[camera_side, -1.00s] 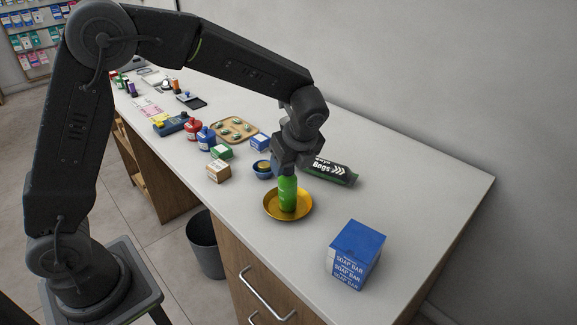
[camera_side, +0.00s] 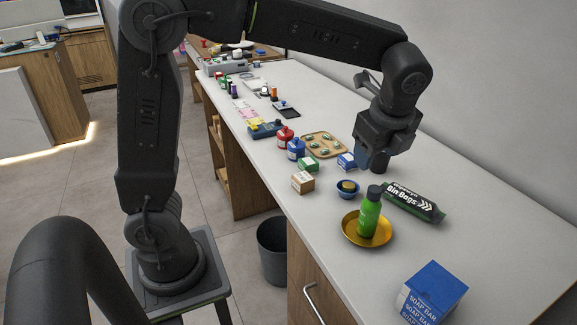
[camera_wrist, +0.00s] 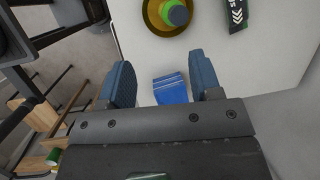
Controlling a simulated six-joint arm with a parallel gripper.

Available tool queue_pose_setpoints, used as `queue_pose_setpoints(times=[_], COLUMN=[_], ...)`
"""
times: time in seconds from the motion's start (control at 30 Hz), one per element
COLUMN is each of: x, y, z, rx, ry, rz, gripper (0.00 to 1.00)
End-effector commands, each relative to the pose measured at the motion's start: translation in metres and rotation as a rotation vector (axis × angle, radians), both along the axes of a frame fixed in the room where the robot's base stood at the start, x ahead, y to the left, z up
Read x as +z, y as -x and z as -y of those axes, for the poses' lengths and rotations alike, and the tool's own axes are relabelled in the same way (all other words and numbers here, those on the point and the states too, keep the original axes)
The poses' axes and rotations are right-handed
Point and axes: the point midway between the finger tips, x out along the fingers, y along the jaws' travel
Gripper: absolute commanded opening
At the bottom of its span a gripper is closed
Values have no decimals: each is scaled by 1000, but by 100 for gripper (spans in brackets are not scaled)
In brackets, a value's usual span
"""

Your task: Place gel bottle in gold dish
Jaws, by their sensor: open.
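The green gel bottle (camera_side: 369,214) with a dark cap stands upright in the gold dish (camera_side: 350,236). My gripper (camera_side: 378,168) is up and behind the bottle, apart from it. In the wrist view, my gripper (camera_wrist: 163,85) has its two blue fingers spread wide with nothing held between them. There the bottle (camera_wrist: 177,14) is seen from above inside the gold dish (camera_wrist: 150,14) at the top edge.
A bin bag roll (camera_side: 413,201) lies right of the dish. A small blue bowl (camera_side: 348,189) stands behind it. A blue soap box (camera_side: 432,293) stands at the front right. Small boxes, bottles and a wooden tray (camera_side: 323,145) fill the far counter. A bin (camera_side: 273,252) is on the floor.

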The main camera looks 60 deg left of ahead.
Motion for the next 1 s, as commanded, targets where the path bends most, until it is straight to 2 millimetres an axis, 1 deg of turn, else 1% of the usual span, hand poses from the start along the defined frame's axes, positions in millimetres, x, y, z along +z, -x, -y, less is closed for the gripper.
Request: queue_pose_setpoints(times=[0.03, 0.07, 0.1, 0.17, 0.2, 0.3, 0.4, 0.5, 0.6, 0.7, 1.0], x=[11, 14, 18, 22, 23, 22, 15, 6, -1, -5, -6], y=[20, 31, 46, 68, 83, 118, 148, 169, 181, 187, 188], z=[-8, -12, -16, -22, -25, -31, -34, -35, -35, -35, -35], rx=[111, 184, 282, 432, 533, 784, 1011, 1192, 1314, 1375, 1390], ry=[52, 88, 136, 209, 260, 387, 509, 606, 672, 708, 713], rz=[62, 97, 142, 208, 249, 344, 418, 468, 495, 508, 509], gripper=[58, 58, 58, 58, 58, 58, 58, 58, 58, 58, 58])
